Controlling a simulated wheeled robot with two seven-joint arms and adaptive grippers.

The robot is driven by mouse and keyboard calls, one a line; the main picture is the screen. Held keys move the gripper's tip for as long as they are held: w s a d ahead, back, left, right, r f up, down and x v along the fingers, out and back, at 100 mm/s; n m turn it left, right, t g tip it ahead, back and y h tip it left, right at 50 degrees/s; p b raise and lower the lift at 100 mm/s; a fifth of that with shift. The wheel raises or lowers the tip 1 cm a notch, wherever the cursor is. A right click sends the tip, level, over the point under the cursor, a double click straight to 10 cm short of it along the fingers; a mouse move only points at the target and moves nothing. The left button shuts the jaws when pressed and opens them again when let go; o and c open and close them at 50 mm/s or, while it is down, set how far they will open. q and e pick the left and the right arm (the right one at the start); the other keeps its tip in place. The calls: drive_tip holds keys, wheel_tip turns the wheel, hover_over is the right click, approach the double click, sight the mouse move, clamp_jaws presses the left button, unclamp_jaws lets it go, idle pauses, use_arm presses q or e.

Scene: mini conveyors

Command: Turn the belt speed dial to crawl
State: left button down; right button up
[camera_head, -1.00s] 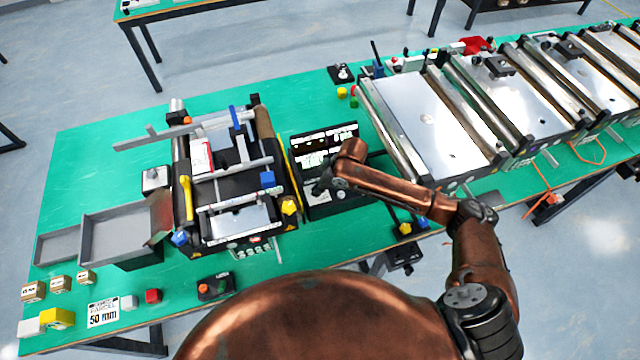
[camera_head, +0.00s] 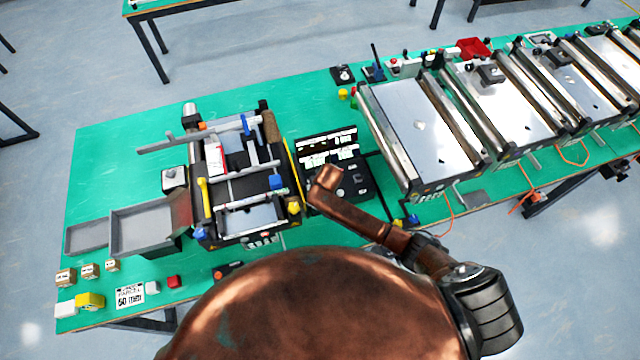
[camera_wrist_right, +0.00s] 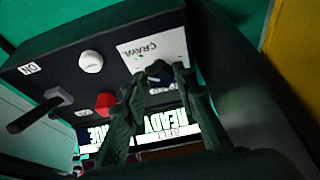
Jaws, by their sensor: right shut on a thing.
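The black control box (camera_head: 358,187) with its lit display (camera_head: 328,148) stands on the green table, right of the small conveyor machine. In the right wrist view, the dark belt speed dial (camera_wrist_right: 159,70) sits beside a white plate (camera_wrist_right: 150,50) printed CRAWL. My right gripper (camera_wrist_right: 167,78) is shut on the dial, its fingers on both sides of the knob. The fingers cover much of the dial, so its pointer cannot be read. In the head view my right arm hides the gripper and dial. My left gripper is in neither view.
The box also carries a white knob (camera_wrist_right: 91,62), a red button (camera_wrist_right: 106,101) and a black lever (camera_wrist_right: 40,110). The small conveyor machine (camera_head: 240,180) stands close on the left, larger conveyors (camera_head: 415,125) on the right.

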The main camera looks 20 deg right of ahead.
drive_tip(key=shift+a+m+p, duration=0.1)
drive_tip(key=shift+m+p, duration=0.35)
drive_tip(key=shift+m, duration=0.25)
drive_tip(key=shift+w+h, duration=0.1)
drive_tip(key=shift+h, duration=0.2)
drive_tip(key=o, duration=1.2)
drive_tip(key=shift+c, duration=0.2)
drive_tip(key=v, duration=1.2)
